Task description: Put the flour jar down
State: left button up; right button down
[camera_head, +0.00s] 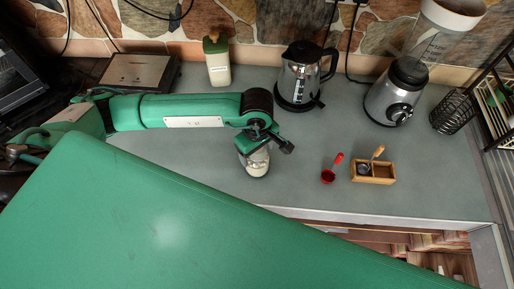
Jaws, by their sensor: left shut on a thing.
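The flour jar (257,168) is a small clear jar with white contents, in the middle of the head view over the front part of the grey counter (215,180). My left gripper (262,146) comes in from the left and is shut on the jar from above. The arm and gripper hide the jar's top. The jar looks upright; I cannot tell whether its base touches the counter. My right gripper is not in view.
A red scoop (329,173) and a wooden box (373,178) with a small scoop lie to the right. A kettle (300,80), a blender (397,92) and a green-topped bottle (217,62) stand behind. The counter's front edge is close to the jar.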

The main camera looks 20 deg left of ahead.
pick_arm(q)
jog(key=shift+f, duration=0.15)
jog(key=o, duration=1.8)
